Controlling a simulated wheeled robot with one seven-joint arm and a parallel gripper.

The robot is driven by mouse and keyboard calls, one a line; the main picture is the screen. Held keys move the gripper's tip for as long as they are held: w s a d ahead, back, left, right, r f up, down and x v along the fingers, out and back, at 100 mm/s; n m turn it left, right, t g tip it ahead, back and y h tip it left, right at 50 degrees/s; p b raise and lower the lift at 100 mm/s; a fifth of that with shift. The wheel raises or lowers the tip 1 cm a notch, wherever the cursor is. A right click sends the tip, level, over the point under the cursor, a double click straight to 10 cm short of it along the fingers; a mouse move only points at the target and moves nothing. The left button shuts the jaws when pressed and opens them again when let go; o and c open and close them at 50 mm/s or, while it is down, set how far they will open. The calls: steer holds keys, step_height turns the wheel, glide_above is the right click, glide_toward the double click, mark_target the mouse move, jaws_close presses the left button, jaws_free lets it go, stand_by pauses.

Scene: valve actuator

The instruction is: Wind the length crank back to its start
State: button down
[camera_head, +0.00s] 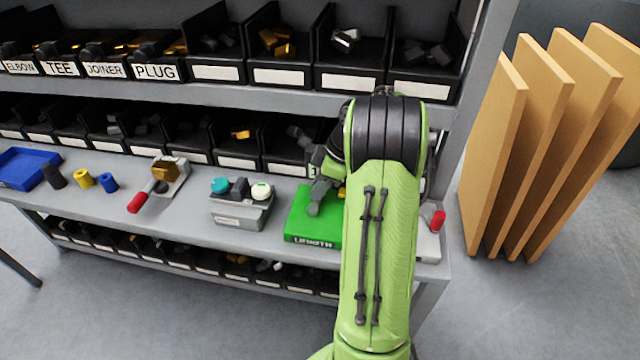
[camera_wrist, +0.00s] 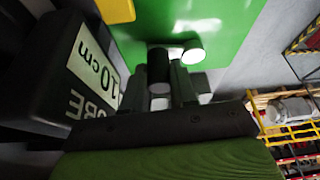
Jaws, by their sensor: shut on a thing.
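The green length unit (camera_head: 300,225) stands on the bench's work shelf, with white lettering on its front. My gripper (camera_head: 315,207) reaches down over its top from the right. In the wrist view the unit's green face (camera_wrist: 225,25) fills the top. My gripper (camera_wrist: 172,85) is shut there on the crank handle, which has a dark grip (camera_wrist: 158,65) and lies close to the green face. A white round end (camera_wrist: 193,52) shows beside the grip. The crank's arm and pivot are mostly hidden by my fingers, so its angle cannot be told.
A grey box with teal and white buttons (camera_head: 240,215) stands left of the length unit. Further left are a red-handled clamp (camera_head: 160,185), small coloured cylinders and a blue tray (camera_head: 25,168). Black bins rise behind; a bin labelled 10 cm (camera_wrist: 100,60) is close by my gripper.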

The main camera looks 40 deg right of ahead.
steer(key=c, duration=0.9)
jaws_free()
steer(key=p+v, duration=0.7)
steer(key=v, duration=0.8)
steer(key=shift+s+r, duration=0.2)
steer(key=shift+r, duration=0.15)
steer(key=shift+d, duration=0.15)
